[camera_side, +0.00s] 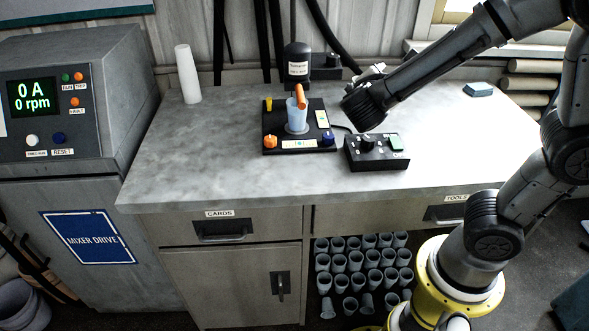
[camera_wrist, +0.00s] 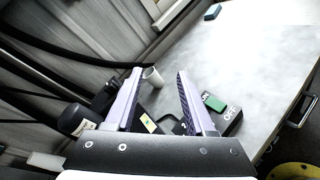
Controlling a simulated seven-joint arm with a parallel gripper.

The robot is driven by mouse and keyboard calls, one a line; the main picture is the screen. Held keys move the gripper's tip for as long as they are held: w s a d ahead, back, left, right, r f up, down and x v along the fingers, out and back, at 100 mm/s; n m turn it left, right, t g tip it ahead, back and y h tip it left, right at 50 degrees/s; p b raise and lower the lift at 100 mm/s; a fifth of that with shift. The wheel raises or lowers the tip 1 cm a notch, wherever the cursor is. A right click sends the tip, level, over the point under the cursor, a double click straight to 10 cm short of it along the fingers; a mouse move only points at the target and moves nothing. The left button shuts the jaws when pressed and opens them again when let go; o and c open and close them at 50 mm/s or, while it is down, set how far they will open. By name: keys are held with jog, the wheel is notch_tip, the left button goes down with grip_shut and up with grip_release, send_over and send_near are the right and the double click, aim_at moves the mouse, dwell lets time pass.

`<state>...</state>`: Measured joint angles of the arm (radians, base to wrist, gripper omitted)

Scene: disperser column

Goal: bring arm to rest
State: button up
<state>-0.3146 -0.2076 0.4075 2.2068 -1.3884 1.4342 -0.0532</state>
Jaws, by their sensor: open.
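My arm reaches in from the right in the side view. Its dark wrist end hangs over the counter, right of the disperser column (camera_side: 297,68). My gripper (camera_side: 373,73) is small and partly hidden there. In the wrist view my gripper (camera_wrist: 160,71) shows two purple fingers, open and apart. Nothing is clearly held. A pale cylindrical object (camera_wrist: 152,76) shows between the fingertips. In the side view a translucent blue cup (camera_side: 297,117) stands on the black base board (camera_side: 271,127) under the column, with an orange bar (camera_side: 301,97) at its top.
A black control box (camera_side: 375,152) sits right of the board. A white roll (camera_side: 187,74) stands at the counter's left. A teal block (camera_side: 478,89) lies back right. The mixer drive cabinet (camera_side: 60,110) reads 0 A, 0 rpm. Several grey cups fill the space below. The front counter is clear.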

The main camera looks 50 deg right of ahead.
jog(key=s+a+f+m+g+y, duration=0.25)
jog(key=s+m+y, duration=0.6)
jog(key=s, duration=0.55)
jog(key=w+a+f+m+t+y, duration=0.1)
jog(key=a+m+t+y, duration=0.3)
jog(key=a, duration=0.6)
jog(key=shift+w+a+f+m+y, duration=0.25)
jog(key=shift+a+m+y, duration=0.15)
jog(key=shift+y, duration=0.75)
